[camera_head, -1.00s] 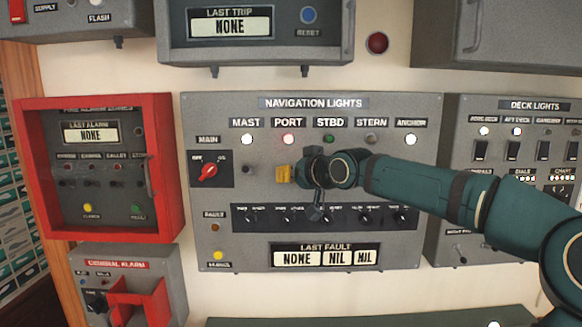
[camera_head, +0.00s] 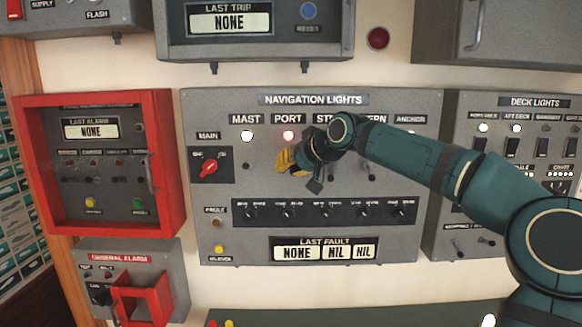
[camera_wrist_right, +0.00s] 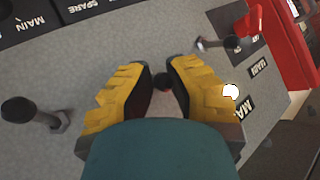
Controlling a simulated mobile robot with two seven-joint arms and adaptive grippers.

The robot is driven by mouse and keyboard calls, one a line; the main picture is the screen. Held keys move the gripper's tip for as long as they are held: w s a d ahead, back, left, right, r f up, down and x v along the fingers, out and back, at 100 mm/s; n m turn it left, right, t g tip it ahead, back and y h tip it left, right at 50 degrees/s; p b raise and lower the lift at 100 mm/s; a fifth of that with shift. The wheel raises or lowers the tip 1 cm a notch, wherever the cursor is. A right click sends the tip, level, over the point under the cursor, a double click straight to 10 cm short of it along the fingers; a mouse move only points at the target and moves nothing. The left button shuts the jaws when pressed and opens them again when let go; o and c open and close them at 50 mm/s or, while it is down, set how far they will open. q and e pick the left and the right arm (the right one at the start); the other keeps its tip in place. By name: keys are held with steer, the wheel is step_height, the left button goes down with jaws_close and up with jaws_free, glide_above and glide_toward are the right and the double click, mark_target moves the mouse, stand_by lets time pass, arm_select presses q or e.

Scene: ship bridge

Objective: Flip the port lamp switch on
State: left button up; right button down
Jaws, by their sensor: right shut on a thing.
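The navigation lights panel (camera_head: 215,110) faces me, with a row of lamps and toggle switches. The port lamp (camera_head: 288,135) glows pinkish red under the PORT label. My right gripper (camera_head: 287,160) has yellow fingers and is tilted against the panel just below that lamp. In the right wrist view its fingers (camera_wrist_right: 160,85) are closed around the dark tip of the port lamp switch (camera_wrist_right: 163,82). The rest of that switch is hidden by the fingers in the head view. The left gripper is not in view.
The mast switch (camera_head: 246,166) stands left of the gripper, near the red main knob (camera_head: 208,168). A neighbouring toggle (camera_wrist_right: 35,112) is close beside the fingers in the wrist view. A row of small knobs (camera_head: 325,212) lies below. My forearm covers part of the upper row.

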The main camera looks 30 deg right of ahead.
steer(key=shift+a, duration=0.2)
steer(key=c, duration=1.1)
jaws_free()
steer(key=shift+o, duration=0.9)
steer(key=shift+w+a, duration=0.15)
steer(key=shift+a, duration=0.05)
steer(key=shift+s+d+r, duration=0.15)
steer(key=shift+s+d, duration=0.15)
steer(key=shift+d, duration=0.1)
steer(key=v, duration=1.1)
steer(key=shift+a+r, duration=0.2)
steer(key=shift+a, duration=0.05)
steer(key=shift+s, duration=0.1)
